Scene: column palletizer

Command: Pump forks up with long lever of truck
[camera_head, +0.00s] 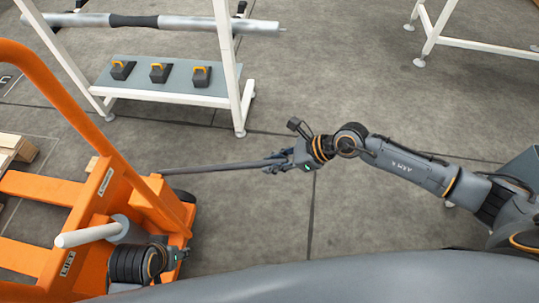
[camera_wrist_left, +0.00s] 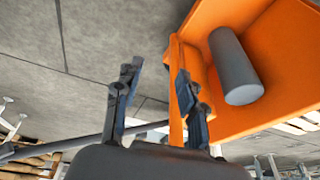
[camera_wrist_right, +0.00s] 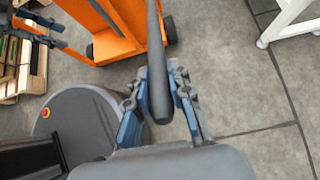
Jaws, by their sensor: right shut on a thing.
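The orange truck (camera_head: 85,212) stands at the left of the head view, and part of it shows in the left wrist view (camera_wrist_left: 275,75). Its long grey lever (camera_head: 215,166) sticks out to the right, roughly level. My right gripper (camera_head: 278,163) is shut on the lever near its free end; in the right wrist view the lever (camera_wrist_right: 155,60) runs between the fingers. My left gripper (camera_head: 183,256) is at the truck's near right side. In the left wrist view its fingers (camera_wrist_left: 155,95) stand apart, with an orange plate edge between them; contact is unclear.
A white-framed rack (camera_head: 240,105) behind the truck carries a shelf with three black blocks with yellow handles (camera_head: 160,72) and a metal shaft (camera_head: 180,23) above. Wooden pallets (camera_head: 14,150) lie at the left.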

